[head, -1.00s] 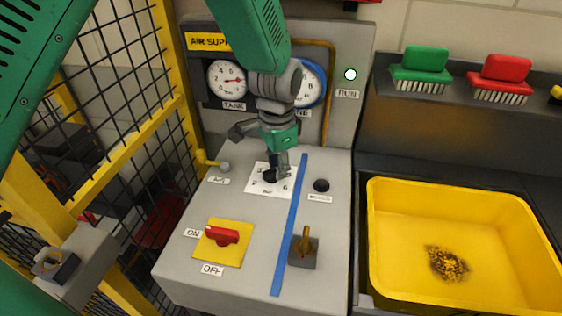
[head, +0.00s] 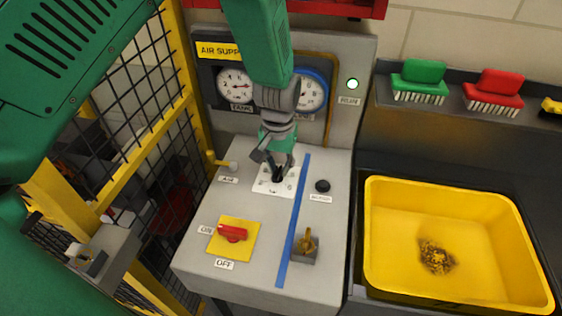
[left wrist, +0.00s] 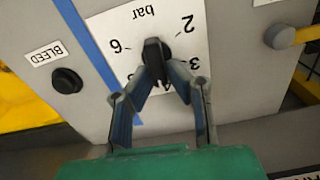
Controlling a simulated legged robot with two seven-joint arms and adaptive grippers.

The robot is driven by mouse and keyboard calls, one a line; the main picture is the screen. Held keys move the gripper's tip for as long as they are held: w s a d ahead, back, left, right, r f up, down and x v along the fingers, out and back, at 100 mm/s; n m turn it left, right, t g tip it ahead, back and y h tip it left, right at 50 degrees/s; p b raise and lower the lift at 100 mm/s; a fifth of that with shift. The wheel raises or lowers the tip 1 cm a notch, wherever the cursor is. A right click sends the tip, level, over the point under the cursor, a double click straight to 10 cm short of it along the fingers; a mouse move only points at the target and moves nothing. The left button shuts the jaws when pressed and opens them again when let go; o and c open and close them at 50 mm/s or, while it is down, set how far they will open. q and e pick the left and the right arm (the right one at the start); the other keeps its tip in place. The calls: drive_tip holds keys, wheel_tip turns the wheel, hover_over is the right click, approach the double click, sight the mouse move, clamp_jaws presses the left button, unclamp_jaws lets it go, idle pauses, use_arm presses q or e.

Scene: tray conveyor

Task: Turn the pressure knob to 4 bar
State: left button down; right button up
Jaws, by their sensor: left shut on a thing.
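The black pressure knob (left wrist: 154,48) sits on a white dial card (left wrist: 105,28) marked "bar", which appears upside down in the left wrist view. I cannot tell which number the knob points to. In the head view the card (head: 262,188) lies on the sloped grey panel. My left gripper (head: 277,174) reaches down from above, its fingers shut on the knob; they also show in the left wrist view (left wrist: 158,72). My right gripper is not in view.
A black BLEED button (head: 322,186) sits right of the blue stripe (head: 294,225). A yellow AIR handle (head: 222,163) is at the left. A red ON/OFF switch (head: 232,233) and a brass toggle (head: 306,241) are nearer. The TANK gauge (head: 235,86) shows; the blue-rimmed gauge (head: 313,91) is partly hidden.

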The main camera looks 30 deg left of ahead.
sight(278, 169)
use_arm(q)
drive_tip(key=shift+s+f+n, duration=0.25)
drive_tip(key=shift+s+n, duration=0.15)
drive_tip(key=shift+s, duration=0.05)
drive_tip(key=c, duration=1.6)
unclamp_jaws()
drive_tip(key=shift+o, duration=0.2)
drive_tip(key=shift+r, duration=0.15)
drive_tip(key=shift+w+d+r, duration=0.1)
drive_tip(key=shift+w, duration=0.05)
drive_tip(key=shift+w+r, duration=0.1)
drive_tip(key=shift+r, duration=0.1)
wheel_tip(278, 169, up, 11)
drive_tip(key=shift+r, duration=0.15)
